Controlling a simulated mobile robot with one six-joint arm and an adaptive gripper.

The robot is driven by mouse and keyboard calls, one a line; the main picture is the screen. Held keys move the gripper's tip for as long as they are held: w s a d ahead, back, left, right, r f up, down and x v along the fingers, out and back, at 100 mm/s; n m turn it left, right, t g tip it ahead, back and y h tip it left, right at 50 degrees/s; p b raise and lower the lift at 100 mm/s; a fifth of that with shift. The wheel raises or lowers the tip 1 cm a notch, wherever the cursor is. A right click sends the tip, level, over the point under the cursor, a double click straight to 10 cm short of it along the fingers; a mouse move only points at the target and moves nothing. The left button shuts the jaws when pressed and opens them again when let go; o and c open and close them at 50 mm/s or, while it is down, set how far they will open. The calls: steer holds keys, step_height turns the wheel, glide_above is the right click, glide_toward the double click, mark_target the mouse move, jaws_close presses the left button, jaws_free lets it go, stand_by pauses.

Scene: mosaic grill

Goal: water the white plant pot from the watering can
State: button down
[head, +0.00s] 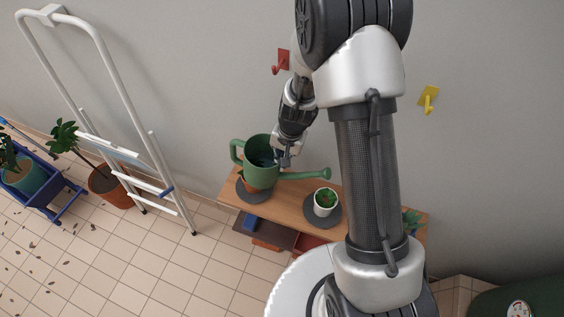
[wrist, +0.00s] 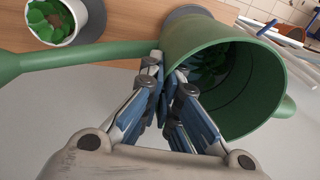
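The green watering can (head: 262,160) is over the left end of the wooden shelf, its spout (head: 305,175) pointing right. In the wrist view the can (wrist: 235,95) has its open top facing the camera, with dark green leaf-like shapes visible inside. My gripper (head: 284,158) is at the can's rim on the spout side. In the wrist view its fingers (wrist: 170,95) are close together with the can's wall between them. The white plant pot (head: 325,203), holding a green plant, stands on a dark round mat, just below the spout's end. It also shows in the wrist view (wrist: 70,12).
A white ladder (head: 150,160) leans at the left. Red (head: 281,62) and yellow (head: 428,99) hooks are on the wall.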

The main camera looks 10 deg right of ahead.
steer(key=shift+d+f+t+y+b, duration=0.25)
steer(key=shift+t+y+b, duration=0.35)
steer(key=shift+b, duration=3.85)
steer(key=shift+a+r, duration=0.1)
steer(key=shift+f+y+b, duration=0.3)
steer(key=shift+f+b, duration=0.1)
steer(key=shift+b, duration=0.85)
steer(key=shift+s+b, duration=0.1)
steer(key=shift+b, duration=0.35)
steer(key=b, duration=0.2)
steer(key=shift+s+f+y+b, duration=0.1)
steer(key=shift+y+b, duration=0.2)
